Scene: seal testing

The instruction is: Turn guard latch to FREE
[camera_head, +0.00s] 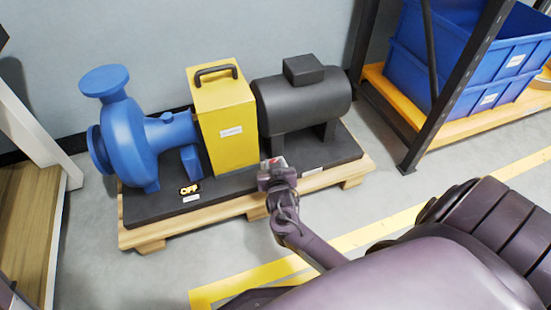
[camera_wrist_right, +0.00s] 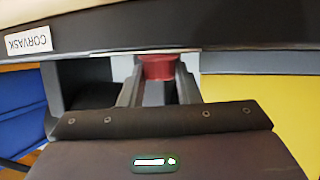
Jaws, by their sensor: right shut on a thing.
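The yellow guard box (camera_head: 225,115) with a dark top handle stands between the blue pump and the dark motor. At its foot, on the front edge of the dark base plate, is a small light plate with a red part, which I take as the guard latch (camera_wrist_right: 156,66). My right gripper (camera_head: 275,172) reaches the latch from the front, and its fingers hide most of it. In the right wrist view the right gripper's fingers (camera_wrist_right: 157,84) sit on both sides of the red latch part, shut on it. The latch's marks cannot be read. My left gripper is not in view.
The blue pump (camera_head: 138,130) and dark motor (camera_head: 300,100) share the base plate (camera_head: 225,186) on a wooden pallet (camera_head: 200,222). A rack with blue bins (camera_head: 500,50) stands right. The grey floor in front has yellow lines.

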